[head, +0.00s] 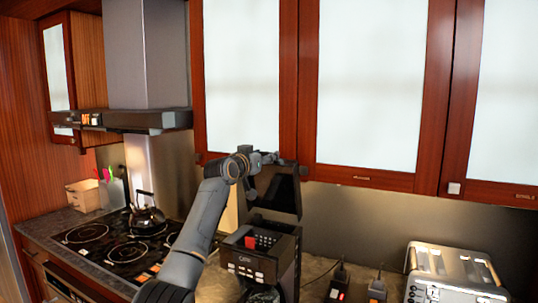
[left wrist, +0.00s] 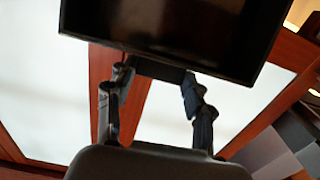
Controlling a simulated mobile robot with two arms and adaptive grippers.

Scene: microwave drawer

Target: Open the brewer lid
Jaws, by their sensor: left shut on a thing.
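The black brewer (head: 262,262) stands on the counter, with a row of buttons on its front and something red inside its open top. Its dark lid (head: 276,190) is raised steeply above the body. My left gripper (head: 276,160) is at the lid's upper edge and is shut on it. In the left wrist view, the two fingers (left wrist: 160,82) reach up to the edge of the dark lid panel (left wrist: 170,25). The exact contact of the fingertips is partly hidden by the lid. My right gripper is not in view.
Wall cabinets (head: 368,90) with pale panels hang just above and behind the gripper. A toaster (head: 452,275) stands at the right. A stove (head: 120,247) with a kettle (head: 146,213) lies at the left, under a range hood (head: 145,120).

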